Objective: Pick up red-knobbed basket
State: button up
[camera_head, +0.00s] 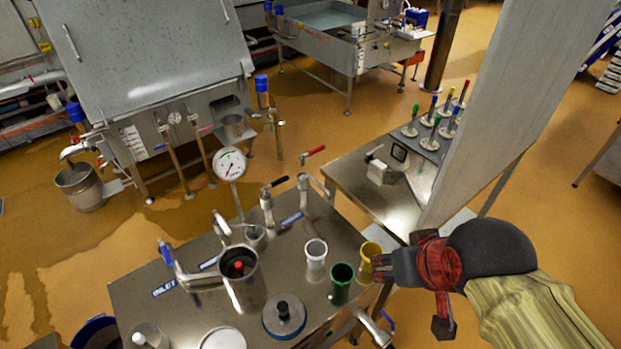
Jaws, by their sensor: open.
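The red-knobbed basket (238,268) sits inside an upright steel cylinder (246,292) on the steel work table, left of centre. Only its red knob and dark top show; the rest is hidden by the cylinder wall. My gripper (377,268) is at the right, pointing left, with its fingertips beside or over the yellow cup. It is open, and I see nothing held in it. It is well to the right of the basket, with the white and green cups in between.
A white cup (316,259), green cup (341,283) and yellow cup (369,258) stand on the table (290,255). A black-knobbed lid (284,316) lies in front. Valve handles and a dial gauge (230,164) rise behind the cylinder. A grey panel (500,110) stands at right.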

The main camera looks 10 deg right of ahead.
aim_at(238, 263)
jog(key=k+j+u, duration=0.1)
jog(key=u, duration=0.95)
jog(key=i, duration=0.4)
jog(key=u, duration=0.35)
